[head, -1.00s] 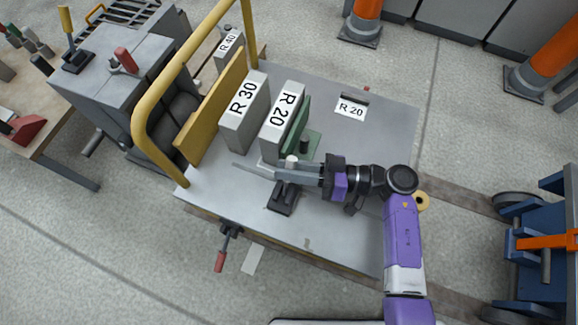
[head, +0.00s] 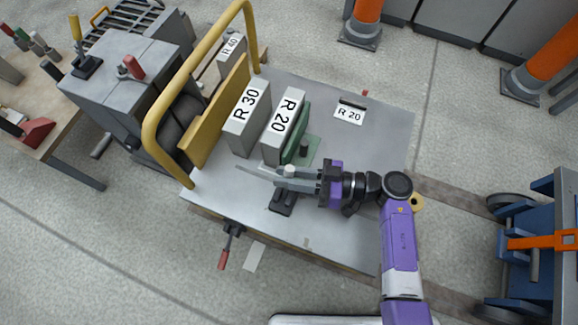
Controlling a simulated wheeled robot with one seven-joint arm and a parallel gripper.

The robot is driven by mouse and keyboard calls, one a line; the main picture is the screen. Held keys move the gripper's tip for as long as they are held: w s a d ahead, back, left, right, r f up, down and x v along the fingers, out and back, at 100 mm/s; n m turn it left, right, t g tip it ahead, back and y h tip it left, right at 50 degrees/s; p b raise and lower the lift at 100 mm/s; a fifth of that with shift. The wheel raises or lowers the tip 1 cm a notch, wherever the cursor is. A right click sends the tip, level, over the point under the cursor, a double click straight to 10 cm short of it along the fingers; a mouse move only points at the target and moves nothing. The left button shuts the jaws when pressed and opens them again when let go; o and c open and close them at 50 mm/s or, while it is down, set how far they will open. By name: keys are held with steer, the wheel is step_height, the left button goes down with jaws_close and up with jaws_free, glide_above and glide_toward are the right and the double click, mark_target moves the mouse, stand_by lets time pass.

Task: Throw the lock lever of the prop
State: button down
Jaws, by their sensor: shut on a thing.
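My gripper (head: 276,175) reaches in from the right over the grey table top. The lever's black base (head: 283,203) sits on the table just below the fingers. The fingers hide most of the lever's shaft, so its exact tilt is hard to tell. I take this lever for the prop's lock lever; no label on it shows.
Grey blocks marked R 30 (head: 247,118) and R 20 (head: 283,125) and a green piece (head: 298,132) stand just behind the fingers. A yellow rail (head: 153,125) bounds the left side. A red-handled clamp (head: 223,258) hangs at the front edge.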

steer(key=p, duration=0.1)
steer(key=s+r+n+p, duration=0.1)
steer(key=shift+s+a+r+n+p, duration=0.1)
steer(key=shift+s+a+n+p, duration=0.05)
steer(key=shift+a+n+p, duration=0.2)
steer(key=s+n+p, duration=0.1)
steer(key=n+h+p, duration=0.1)
steer(key=p, duration=0.1)
steer(key=shift+s+a, duration=0.2)
steer(key=shift+s, duration=0.15)
steer(key=shift+s+a+f+n+t+p, duration=0.2)
steer(key=shift+s+n+p, duration=0.2)
steer(key=shift+n+p, duration=0.25)
steer(key=shift+s+a+f+n+t+p, duration=0.1)
steer(key=shift+s+f+n+t+p, duration=0.1)
steer(key=shift+s+n+p, duration=0.3)
steer(key=shift+s+a+f+n+t+h+p, duration=0.15)
steer(key=shift+s+f+n+h+p, duration=0.2)
steer(key=shift+n, duration=0.3)
steer(key=shift+s+a+f+n+t+h+p, duration=0.15)
steer(key=shift+s+n+p, duration=0.15)
steer(key=shift+n+p, duration=0.3)
steer(key=shift+f, duration=0.1)
steer(key=c, duration=1.5)
jaws_free()
steer(key=shift+d, duration=0.1)
